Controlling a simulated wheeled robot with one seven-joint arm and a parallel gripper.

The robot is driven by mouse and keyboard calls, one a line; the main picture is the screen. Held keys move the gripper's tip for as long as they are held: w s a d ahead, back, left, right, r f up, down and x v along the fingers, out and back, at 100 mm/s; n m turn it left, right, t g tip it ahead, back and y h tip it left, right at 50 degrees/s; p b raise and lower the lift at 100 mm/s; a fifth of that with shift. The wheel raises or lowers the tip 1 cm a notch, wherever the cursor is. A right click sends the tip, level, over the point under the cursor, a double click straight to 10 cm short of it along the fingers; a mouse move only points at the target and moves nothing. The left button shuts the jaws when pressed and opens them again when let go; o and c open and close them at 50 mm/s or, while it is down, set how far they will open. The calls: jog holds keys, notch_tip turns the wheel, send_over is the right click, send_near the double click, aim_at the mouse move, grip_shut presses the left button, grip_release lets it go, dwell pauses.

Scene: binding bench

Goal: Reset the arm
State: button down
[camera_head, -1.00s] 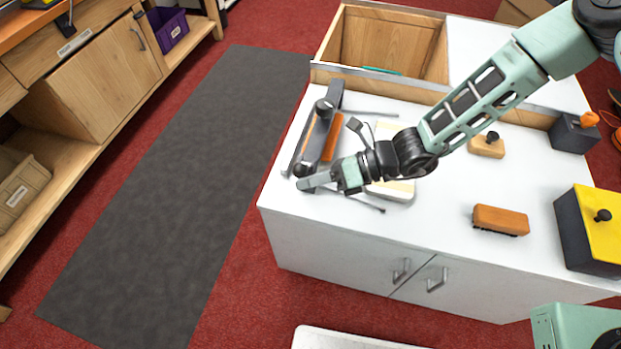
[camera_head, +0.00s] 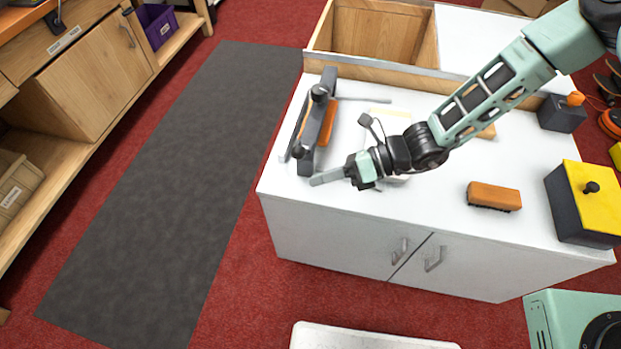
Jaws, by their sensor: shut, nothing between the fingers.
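My gripper (camera_head: 318,180) is at the end of my mint-green and black arm, which reaches in from the upper right. It is shut and empty, pointing left over the white bench top (camera_head: 430,230), near the bench's left edge. The grey clamp-like tool (camera_head: 319,120) with black knobs and an orange strip lies just beyond the fingertips. A pale block or pad (camera_head: 392,115) lies behind my wrist and is partly hidden by it. Whether my fingers touch the bench cannot be told.
An orange-brown brush (camera_head: 494,196) and a yellow-topped dark box (camera_head: 598,195) are on the right of the bench. A dark block with an orange top (camera_head: 562,112) is behind them. An open wooden bin (camera_head: 383,38) adjoins the back. A grey mat (camera_head: 180,190) covers the clear floor at left.

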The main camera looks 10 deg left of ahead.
jog(key=v, duration=0.6)
jog(key=shift+w+d, duration=0.4)
jog(key=shift+f, duration=0.15)
jog(key=s+d+r+n+t+h+p, duration=0.1)
jog(key=s+d+r+n+h+p, duration=0.1)
jog(key=r+n, duration=0.6)
jog(key=s+d+r+n+t+h+p, duration=0.1)
jog(key=s+d+r+n+h, duration=0.4)
jog(key=n, duration=0.8)
jog(key=s+d+r+n+t+h+p, duration=0.1)
jog(key=s+d+r+n+h, duration=0.3)
jog(key=s+r+n, duration=0.5)
notch_tip(320, 180, up, 3)
jog(key=shift+d+r+n+t+h+p, duration=0.15)
jog(key=shift+d+n+t+h+p, duration=0.2)
jog(key=shift+n+h+p, duration=0.55)
jog(key=shift+s+a, duration=0.1)
jog(key=shift+a, duration=0.05)
